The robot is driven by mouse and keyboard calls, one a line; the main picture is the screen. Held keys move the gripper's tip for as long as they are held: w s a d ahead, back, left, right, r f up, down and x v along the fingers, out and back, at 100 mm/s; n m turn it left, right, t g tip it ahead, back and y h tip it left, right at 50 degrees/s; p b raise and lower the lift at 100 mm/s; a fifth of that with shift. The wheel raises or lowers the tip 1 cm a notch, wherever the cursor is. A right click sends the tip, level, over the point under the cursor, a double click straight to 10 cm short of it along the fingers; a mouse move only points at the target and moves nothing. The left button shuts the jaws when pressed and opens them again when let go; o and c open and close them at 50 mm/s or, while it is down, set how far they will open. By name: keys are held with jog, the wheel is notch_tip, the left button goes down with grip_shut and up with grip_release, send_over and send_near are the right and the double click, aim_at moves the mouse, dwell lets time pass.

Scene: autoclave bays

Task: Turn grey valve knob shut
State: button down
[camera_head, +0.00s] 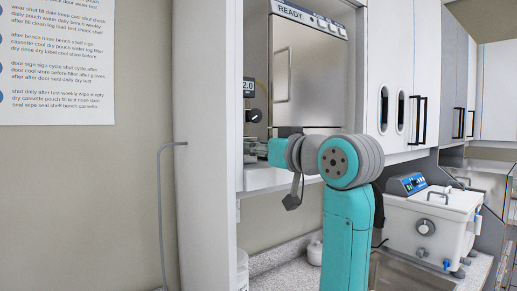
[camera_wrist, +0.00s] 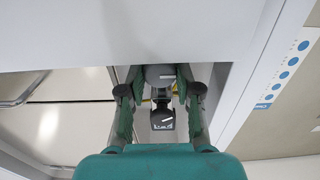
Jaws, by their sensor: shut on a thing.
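The grey valve knob (camera_wrist: 160,75) sits between the fingertips of my gripper (camera_wrist: 160,88) in the wrist view. A short pale mark on it lies roughly level in that view. Both fingers are closed against its sides, one on each side. In the head view my gripper (camera_head: 257,150) reaches the narrow panel left of the autoclave, below a black knob; the grey knob cannot be made out there, largely hidden by the gripper.
A black knob (camera_head: 254,116) with a white mark is close by, under a "2.0" display (camera_head: 249,87); it also shows in the wrist view (camera_wrist: 162,119). The autoclave (camera_head: 310,75) reads READY. A white bath unit (camera_head: 430,222) stands on the counter at right.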

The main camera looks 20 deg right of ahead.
jog(key=m, duration=0.4)
jog(key=shift+m, duration=0.3)
jog(key=m, duration=0.4)
jog(key=shift+d+m, duration=0.1)
jog(key=shift+m, duration=0.2)
jog(key=m, duration=0.4)
jog(key=shift+f+m, duration=0.1)
jog(key=shift+m, duration=0.2)
jog(key=shift+f+m, duration=0.1)
jog(key=shift+m, duration=2)
jog(key=c, duration=0.8)
grip_release()
jog(key=shift+c, duration=0.2)
